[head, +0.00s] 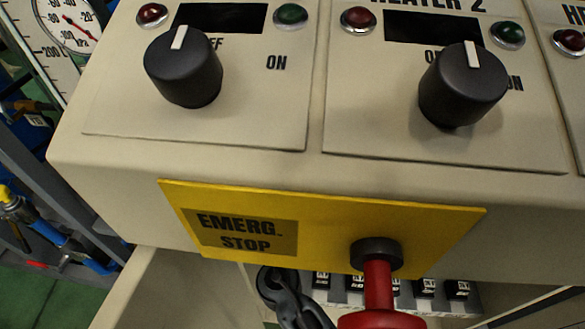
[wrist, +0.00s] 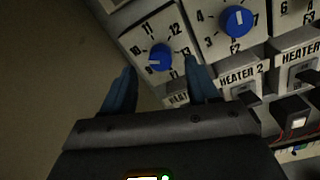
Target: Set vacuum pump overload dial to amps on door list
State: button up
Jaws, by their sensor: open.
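In the wrist view, a white dial plate carries a blue knob (wrist: 159,57) with a scale including 10, 11, 12 and 13. No label in view names the pump overload, and no door list is seen.
Below the dials are a HEATER 2 label (wrist: 242,74) and a switch with a light (wrist: 292,115). The head view shows two black knobs (head: 183,66) (head: 463,85), a yellow emergency stop plate (head: 330,225), a red button (head: 378,300) and a pale panel. A bare wall fills the wrist view's left.

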jog(key=shift+w, duration=2.15)
jog(key=c, duration=1)
jog(key=shift+c, duration=0.2)
jog(key=shift+f+m+b, duration=0.15)
jog(key=shift+m+b, duration=0.15)
jog(key=shift+b, duration=0.2)
jog(key=shift+d+f+m+b, duration=0.1)
jog(key=shift+m+b, duration=5.5)
jog(key=shift+b, duration=0.3)
